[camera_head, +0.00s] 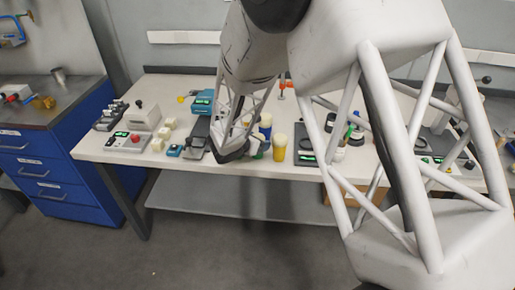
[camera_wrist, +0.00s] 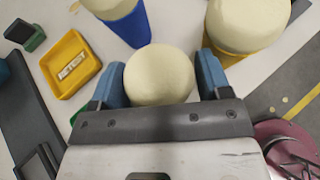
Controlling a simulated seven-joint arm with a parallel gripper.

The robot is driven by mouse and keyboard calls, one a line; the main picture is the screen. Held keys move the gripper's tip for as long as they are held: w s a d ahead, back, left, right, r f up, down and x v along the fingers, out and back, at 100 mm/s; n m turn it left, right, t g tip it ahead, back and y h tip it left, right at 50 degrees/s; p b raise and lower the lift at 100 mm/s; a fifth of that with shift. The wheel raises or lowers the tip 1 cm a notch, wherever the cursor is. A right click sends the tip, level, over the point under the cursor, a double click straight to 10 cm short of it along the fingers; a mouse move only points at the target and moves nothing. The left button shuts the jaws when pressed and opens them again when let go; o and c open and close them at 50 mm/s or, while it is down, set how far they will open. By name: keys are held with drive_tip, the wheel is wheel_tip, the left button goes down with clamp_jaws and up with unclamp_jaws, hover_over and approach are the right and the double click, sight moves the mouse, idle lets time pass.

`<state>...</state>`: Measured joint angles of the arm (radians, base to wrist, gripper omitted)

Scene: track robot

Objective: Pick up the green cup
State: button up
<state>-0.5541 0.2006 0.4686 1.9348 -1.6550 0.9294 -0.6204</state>
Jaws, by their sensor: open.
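The green cup shows in the head view as a small green patch (camera_head: 263,148), mostly hidden behind my gripper. In the wrist view a round cream top (camera_wrist: 160,76) sits between the two blue fingers of my gripper (camera_wrist: 160,68). Its side is hidden there, so its colour does not show. The fingers are open, one on each side of this top; whether they touch it I cannot tell. In the head view my gripper (camera_head: 238,150) is low over the table's front edge.
A blue cup (camera_wrist: 128,27) and a yellow cup (camera_wrist: 228,58) stand close by, both with cream tops. A yellow square tray (camera_wrist: 75,68) lies to the left in the wrist view. The table (camera_head: 205,165) holds several devices and cream blocks (camera_head: 165,132) further left.

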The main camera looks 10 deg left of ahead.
sight(258, 136)
drive_tip(key=c, duration=0.7)
drive_tip(key=shift+r, duration=0.7)
wheel_tip(258, 136, up, 2)
drive_tip(key=shift+r, duration=0.1)
drive_tip(key=s+d, duration=0.2)
drive_tip(key=s, duration=0.5)
drive_tip(key=s+d+r, duration=0.1)
drive_tip(key=s+d, duration=0.2)
drive_tip(key=s, duration=0.5)
drive_tip(key=shift+d+r, duration=0.2)
drive_tip(key=shift+d, duration=0.1)
